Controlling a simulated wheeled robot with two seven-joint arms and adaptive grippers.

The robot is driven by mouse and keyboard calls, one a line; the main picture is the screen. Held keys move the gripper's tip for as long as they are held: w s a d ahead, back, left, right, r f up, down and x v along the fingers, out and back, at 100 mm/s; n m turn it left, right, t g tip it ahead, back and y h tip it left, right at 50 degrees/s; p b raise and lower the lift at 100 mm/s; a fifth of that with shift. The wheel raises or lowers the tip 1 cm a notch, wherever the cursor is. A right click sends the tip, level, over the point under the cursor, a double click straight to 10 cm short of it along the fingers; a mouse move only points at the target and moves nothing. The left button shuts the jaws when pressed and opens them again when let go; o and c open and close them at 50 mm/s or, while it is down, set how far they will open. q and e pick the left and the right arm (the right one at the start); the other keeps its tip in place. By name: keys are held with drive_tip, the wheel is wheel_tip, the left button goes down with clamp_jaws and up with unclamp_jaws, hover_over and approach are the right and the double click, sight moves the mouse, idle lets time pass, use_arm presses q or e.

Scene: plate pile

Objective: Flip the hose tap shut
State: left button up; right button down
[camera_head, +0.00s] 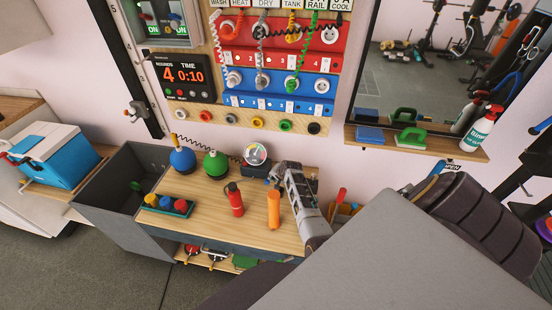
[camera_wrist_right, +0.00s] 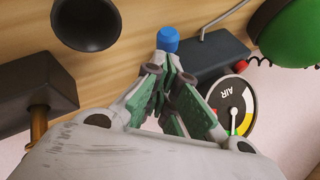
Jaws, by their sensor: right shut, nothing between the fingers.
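My right gripper (camera_head: 283,172) reaches over the back of the wooden bench, beside the round gauge (camera_head: 256,153). In the right wrist view its fingers (camera_wrist_right: 168,72) are shut and empty. A small blue knob (camera_wrist_right: 167,40), perhaps the hose tap's handle, shows just past the fingertips; I cannot tell whether they touch it. It is next to a dark block (camera_wrist_right: 208,62) and the gauge marked AIR (camera_wrist_right: 232,105). In the head view my gripper hides this knob. My left gripper is not in view.
The bench (camera_head: 190,222) holds a blue round-bottomed bulb (camera_head: 183,160), a green one (camera_head: 215,164), a red bottle (camera_head: 235,199), an orange cylinder (camera_head: 273,210) and a small green tray (camera_head: 170,205). A panel of coloured sockets (camera_head: 275,75) hangs behind. The bench's front middle is clear.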

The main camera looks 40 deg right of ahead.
drive_tip(key=shift+s+r, duration=0.15)
drive_tip(key=shift+s+a+r, duration=0.1)
drive_tip(key=shift+s+r, duration=0.3)
drive_tip(key=shift+r, duration=0.1)
drive_tip(key=v, duration=1)
drive_tip(key=shift+r, duration=0.2)
idle(0.7)
